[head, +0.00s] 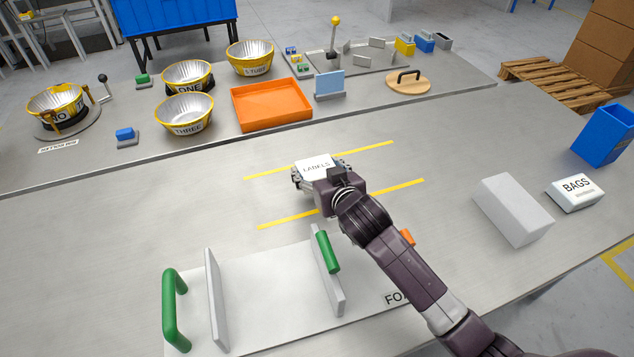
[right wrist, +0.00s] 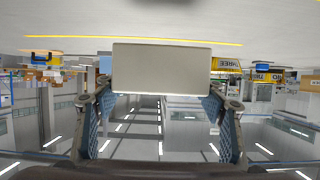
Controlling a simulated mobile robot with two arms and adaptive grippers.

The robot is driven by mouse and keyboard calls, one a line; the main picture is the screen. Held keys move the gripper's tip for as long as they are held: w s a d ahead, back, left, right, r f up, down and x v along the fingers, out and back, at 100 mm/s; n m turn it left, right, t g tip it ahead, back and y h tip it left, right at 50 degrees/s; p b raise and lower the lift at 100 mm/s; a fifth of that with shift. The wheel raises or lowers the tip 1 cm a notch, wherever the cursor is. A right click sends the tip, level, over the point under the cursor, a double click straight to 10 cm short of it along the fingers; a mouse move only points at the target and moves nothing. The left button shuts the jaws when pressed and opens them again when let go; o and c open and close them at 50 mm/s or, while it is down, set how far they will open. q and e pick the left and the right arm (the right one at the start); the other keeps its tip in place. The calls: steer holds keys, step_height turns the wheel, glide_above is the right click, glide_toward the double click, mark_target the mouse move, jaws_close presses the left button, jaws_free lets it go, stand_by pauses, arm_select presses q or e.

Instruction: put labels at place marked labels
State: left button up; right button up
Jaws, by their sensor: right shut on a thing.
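A small white box marked LABELS (head: 314,165) is held in my right gripper (head: 318,180) over the grey table, between two yellow lines. In the right wrist view my right gripper (right wrist: 160,100) has its fingers at the two sides of the box, whose plain grey face (right wrist: 162,68) shows. I cannot tell whether the box touches the table. No separate place marked labels shows. My left gripper is out of view.
A white box marked BAGS (head: 575,192), a plain white block (head: 513,209) and a blue bin (head: 604,134) stand at right. A fixture with a green handle (head: 174,310) stands in front. Bowls, including one marked THREE (head: 184,116), and an orange tray (head: 272,104) are behind.

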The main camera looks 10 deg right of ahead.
step_height(320, 180, down, 4)
steer(key=shift+f, duration=0.15)
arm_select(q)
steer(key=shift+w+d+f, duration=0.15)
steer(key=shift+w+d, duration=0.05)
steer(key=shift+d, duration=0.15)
arm_select(e)
steer(key=shift+f, duration=0.1)
steer(key=shift+f, duration=0.15)
steer(key=o, duration=1)
